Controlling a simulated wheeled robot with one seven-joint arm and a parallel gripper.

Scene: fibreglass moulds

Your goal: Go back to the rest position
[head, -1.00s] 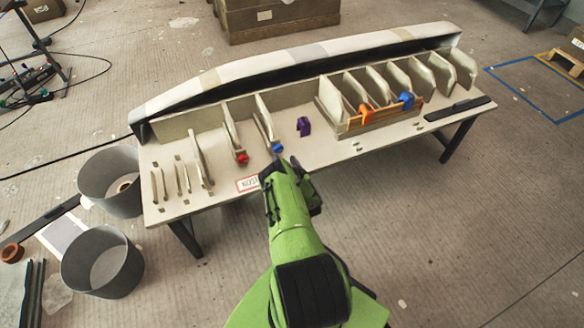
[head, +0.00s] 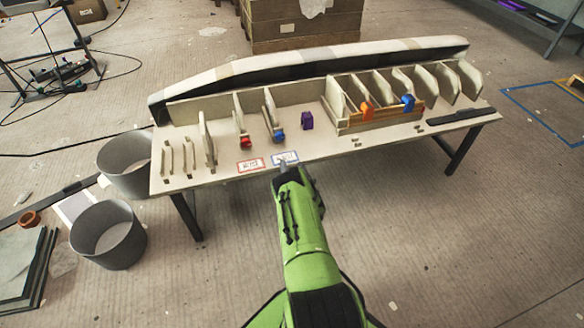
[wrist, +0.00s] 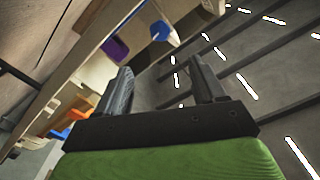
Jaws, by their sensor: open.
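My green arm reaches forward toward the front edge of the table (head: 220,178) in the head view. My gripper (head: 288,163) is at that edge, by the blue-framed card (head: 285,157). In the wrist view my gripper (wrist: 157,80) has its two dark fingers apart, with nothing between them. A red piece (head: 246,142), a blue piece (head: 279,136) and a purple piece (head: 307,121) are on the table beyond the gripper. The purple piece (wrist: 115,49) and a blue piece (wrist: 163,33) also show in the wrist view.
A wooden tray (head: 385,119) at the table's right holds an orange piece (head: 367,109) and a blue one (head: 408,102). Upright panels and a long pale mould (head: 320,62) line the back. Grey bins (head: 108,235) stand at the left.

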